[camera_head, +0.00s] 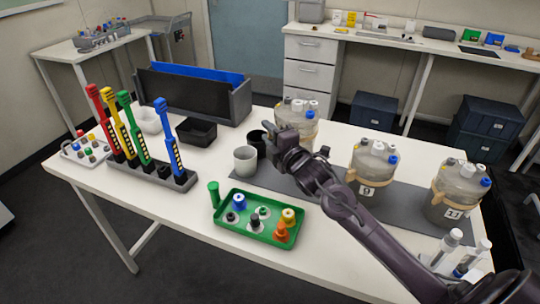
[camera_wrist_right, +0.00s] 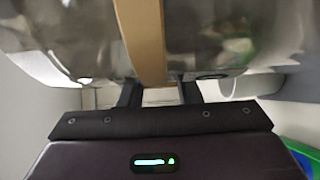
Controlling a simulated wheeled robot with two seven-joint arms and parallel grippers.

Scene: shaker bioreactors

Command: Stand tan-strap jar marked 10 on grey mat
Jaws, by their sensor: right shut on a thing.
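A clear jar with white and blue caps (camera_head: 297,112) is at the back, partly hidden behind my right gripper (camera_head: 272,135). In the right wrist view my right gripper (camera_wrist_right: 158,92) is shut at the tan strap (camera_wrist_right: 142,40) of this jar, whose wall fills the top. Its number is not visible, and its base is hidden, so I cannot tell if it touches anything. The grey mat (camera_head: 405,205) lies along the right side of the table. Tan-strap jars marked 9 (camera_head: 371,170) and 11 (camera_head: 455,197) stand on it. My left gripper is not in view.
A green tray (camera_head: 222,232) with small parts is in front. A rack (camera_head: 150,177) of coloured tools stands left. Tubes (camera_head: 447,245) stand near the right front edge.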

